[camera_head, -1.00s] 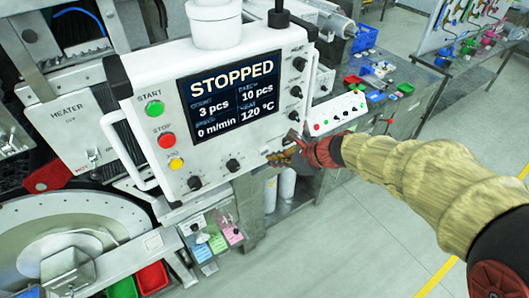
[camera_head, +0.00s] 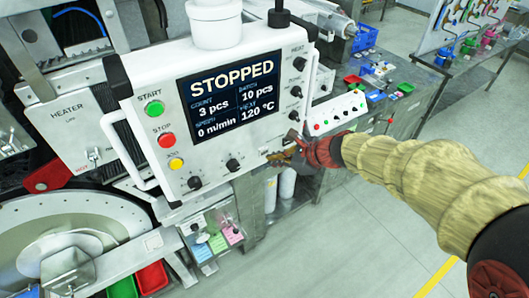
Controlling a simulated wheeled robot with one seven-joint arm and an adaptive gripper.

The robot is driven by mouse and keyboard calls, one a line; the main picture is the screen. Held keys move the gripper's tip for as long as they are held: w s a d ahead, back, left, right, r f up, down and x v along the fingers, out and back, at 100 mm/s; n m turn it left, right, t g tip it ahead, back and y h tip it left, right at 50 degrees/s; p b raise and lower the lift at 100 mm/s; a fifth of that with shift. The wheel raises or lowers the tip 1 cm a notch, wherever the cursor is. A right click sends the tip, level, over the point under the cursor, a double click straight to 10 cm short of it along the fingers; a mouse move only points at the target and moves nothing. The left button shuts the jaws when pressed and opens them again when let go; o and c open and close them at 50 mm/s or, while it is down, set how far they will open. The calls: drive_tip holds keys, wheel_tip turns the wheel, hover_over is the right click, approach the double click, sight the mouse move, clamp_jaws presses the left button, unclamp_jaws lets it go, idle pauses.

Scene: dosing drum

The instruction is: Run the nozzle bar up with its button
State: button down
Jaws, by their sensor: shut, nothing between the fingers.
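My gripper (camera_head: 282,156) is at the lower right edge of the control panel (camera_head: 165,98), shut and empty, in front of the panel's bottom right corner. The panel's screen (camera_head: 232,93) reads STOPPED, 3 pcs, 10 pcs, 0 m/min and 120 °C. A green START button (camera_head: 154,108), a red STOP button (camera_head: 166,140) and a yellow button (camera_head: 176,164) line its left side. Black knobs run along its bottom and right side. I cannot tell which control is for the nozzle bar. The heater plate (camera_head: 88,125) is left of the panel.
A white handle (camera_head: 122,152) sticks out at the panel's left. A small box with colored buttons (camera_head: 338,112) is behind my gripper. A bench with trays and parts (camera_head: 425,82) is at the right. The grey floor (camera_head: 340,235) below my arm is clear.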

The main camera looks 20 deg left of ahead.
drive_tip(key=shift+w+a, duration=0.3)
drive_tip(key=shift+w+a, duration=0.25)
drive_tip(key=shift+a, duration=0.1)
idle(1.0)
drive_tip(key=shift+d, duration=0.1)
idle(0.3)
drive_tip(key=shift+s+d, duration=0.55)
drive_tip(key=shift+s, duration=0.05)
drive_tip(key=s+d, duration=0.3)
drive_tip(key=shift+s+d+b, duration=0.1)
drive_tip(key=shift+d+b, duration=0.3)
idle(0.8)
